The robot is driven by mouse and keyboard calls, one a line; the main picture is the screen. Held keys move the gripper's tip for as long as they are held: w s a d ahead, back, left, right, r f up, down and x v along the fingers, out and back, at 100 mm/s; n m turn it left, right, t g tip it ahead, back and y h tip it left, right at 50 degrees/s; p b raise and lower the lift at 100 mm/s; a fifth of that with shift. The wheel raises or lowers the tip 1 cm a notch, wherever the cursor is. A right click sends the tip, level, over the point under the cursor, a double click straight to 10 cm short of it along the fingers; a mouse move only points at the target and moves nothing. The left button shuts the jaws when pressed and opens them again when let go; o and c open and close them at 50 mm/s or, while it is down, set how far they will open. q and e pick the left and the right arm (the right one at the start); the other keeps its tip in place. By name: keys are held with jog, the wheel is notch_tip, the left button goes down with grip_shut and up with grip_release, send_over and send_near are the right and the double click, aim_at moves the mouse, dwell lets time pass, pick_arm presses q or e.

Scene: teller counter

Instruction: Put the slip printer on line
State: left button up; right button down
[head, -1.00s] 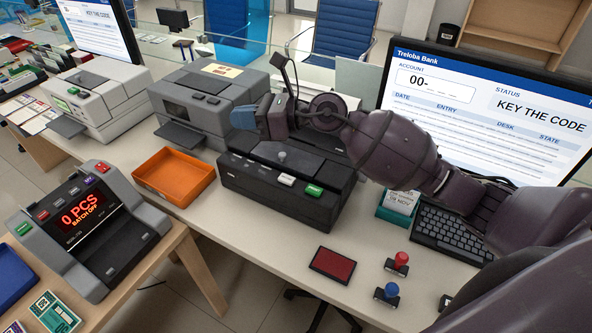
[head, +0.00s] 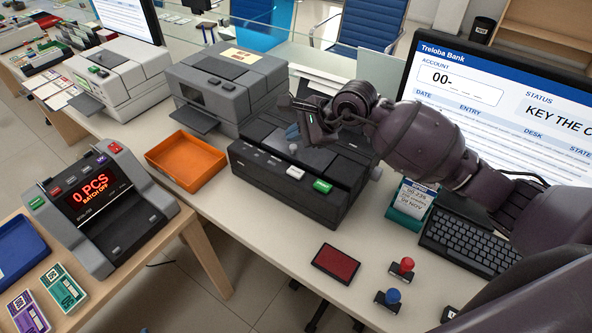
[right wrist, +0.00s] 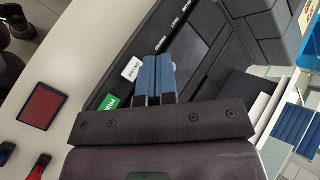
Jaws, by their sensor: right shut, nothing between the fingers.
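The black slip printer (head: 262,180) stands on the counter in the middle of the head view. My right gripper (head: 292,132) is shut and empty, with blue fingertips above the printer's top, behind the key row. In the right wrist view, the fingertips (right wrist: 158,78) appear over the printer, beside the white key (right wrist: 132,69) and the green key (right wrist: 109,102). Contact cannot be told. My left gripper is not in view.
A grey machine (head: 225,84) and an orange tray (head: 187,160) stand left of the printer. A monitor (head: 500,110), keyboard (head: 470,243) and teal slip holder (head: 408,214) are at right. A red ink pad (head: 336,264) and two stamps lie in front. A note counter (head: 98,205) is at left.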

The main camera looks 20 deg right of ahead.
jog(key=shift+f, duration=0.1)
jog(key=b, duration=0.4)
send_over(296, 173)
notch_tip(296, 173, down, 8)
jog(key=shift+r, duration=0.15)
jog(key=shift+f+b, duration=0.35)
jog(key=shift+f, duration=0.1)
dwell(0.9)
dwell(0.7)
